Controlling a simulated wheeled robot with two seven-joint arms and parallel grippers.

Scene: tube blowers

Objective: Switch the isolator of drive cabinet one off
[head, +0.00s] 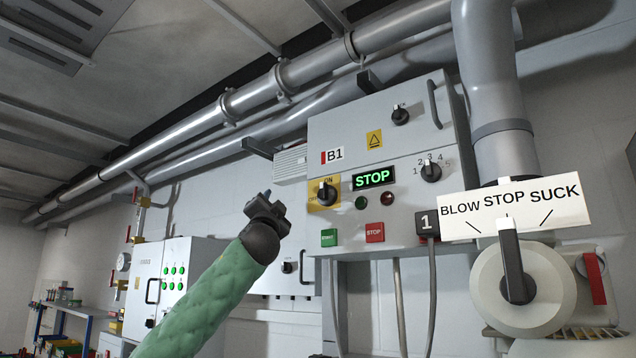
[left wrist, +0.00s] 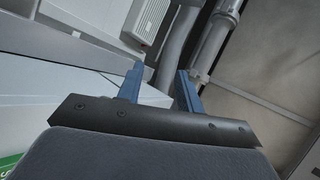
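The grey drive cabinet marked B1 (head: 350,125) hangs on the wall in the middle of the head view. Its isolator (head: 326,194) is a black rotary handle on a yellow plate at the cabinet's left edge. "ON" shows above the handle, which looks roughly upright; its exact setting is hard to tell. My left gripper (head: 268,203) is left of the isolator in the picture, apart from it. In the left wrist view its two blue fingers (left wrist: 160,88) stand apart with nothing between them. The isolator is not visible there. My right gripper is not in view.
The cabinet also has a lit STOP display (head: 374,178), a green button (head: 329,237), a red button (head: 375,232) and a selector knob (head: 431,171). A BLOW STOP SUCK lever valve (head: 520,280) stands at right. Another cabinet (head: 175,275) is farther left.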

